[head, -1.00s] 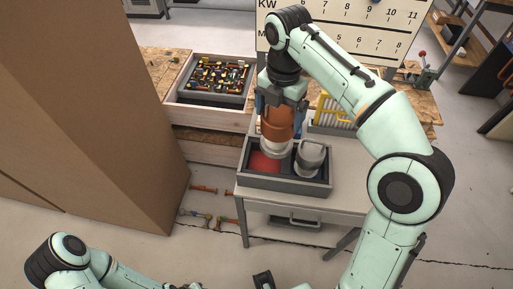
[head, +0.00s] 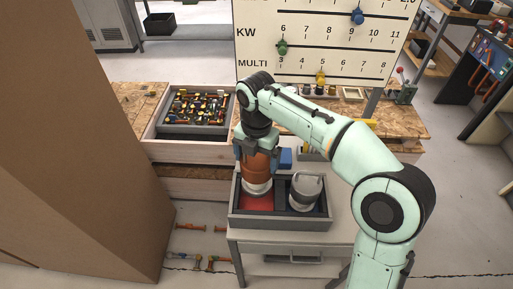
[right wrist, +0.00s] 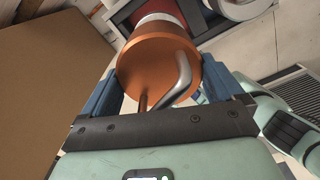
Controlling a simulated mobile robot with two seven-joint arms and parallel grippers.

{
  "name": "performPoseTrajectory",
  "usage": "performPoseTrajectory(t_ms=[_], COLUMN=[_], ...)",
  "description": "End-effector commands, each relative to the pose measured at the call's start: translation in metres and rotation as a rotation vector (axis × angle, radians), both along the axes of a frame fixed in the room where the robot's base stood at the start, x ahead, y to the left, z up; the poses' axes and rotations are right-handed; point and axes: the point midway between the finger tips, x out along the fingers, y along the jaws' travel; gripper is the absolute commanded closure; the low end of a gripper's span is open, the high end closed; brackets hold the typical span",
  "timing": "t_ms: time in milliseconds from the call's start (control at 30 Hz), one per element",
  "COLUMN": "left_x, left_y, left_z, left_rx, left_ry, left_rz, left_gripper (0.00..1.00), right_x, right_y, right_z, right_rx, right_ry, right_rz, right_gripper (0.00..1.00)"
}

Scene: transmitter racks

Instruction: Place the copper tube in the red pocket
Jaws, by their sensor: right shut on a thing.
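The copper tube (head: 256,170) has an orange-copper body and a pale lower end. My right gripper (head: 252,154) is shut on its upper part and holds it about upright. In the right wrist view, the blue fingers of the gripper (right wrist: 160,88) flank the copper tube (right wrist: 150,55), whose end face has a bent metal handle. The red pocket (head: 258,204) is the left compartment of a grey tray (head: 280,223). The tube's pale end is over the back of this pocket and hides part of it; I cannot tell if it touches. My left gripper is out of view.
A grey-white tube (head: 306,190) stands in the tray's right, dark compartment. The tray is on a small grey table (head: 340,226). A wooden box with many small parts (head: 196,112) is behind left. A tall cardboard box (head: 70,150) fills the left.

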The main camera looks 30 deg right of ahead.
Motion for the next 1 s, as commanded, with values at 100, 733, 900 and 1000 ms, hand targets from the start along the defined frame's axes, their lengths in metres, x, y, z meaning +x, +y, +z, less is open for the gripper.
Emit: performPoseTrajectory(t_ms=[100, 733, 900, 1000], left_x=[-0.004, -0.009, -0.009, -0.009], left_y=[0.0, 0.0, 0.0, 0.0], left_z=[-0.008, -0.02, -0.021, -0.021], left_rx=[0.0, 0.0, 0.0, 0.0], left_ry=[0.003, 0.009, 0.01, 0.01], left_rz=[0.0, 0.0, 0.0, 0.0], left_gripper=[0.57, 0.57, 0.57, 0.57], right_x=[0.0, 0.001, 0.001, 0.001], right_y=[0.0, 0.0, 0.001, 0.001], right_z=[-0.024, -0.087, -0.095, -0.094], right_rx=[0.0, 0.001, 0.001, 0.001], right_ry=[-0.004, -0.006, -0.008, -0.008], right_rz=[0.001, -0.001, 0.0, 0.0], right_gripper=[0.91, 0.91, 0.91, 0.91])
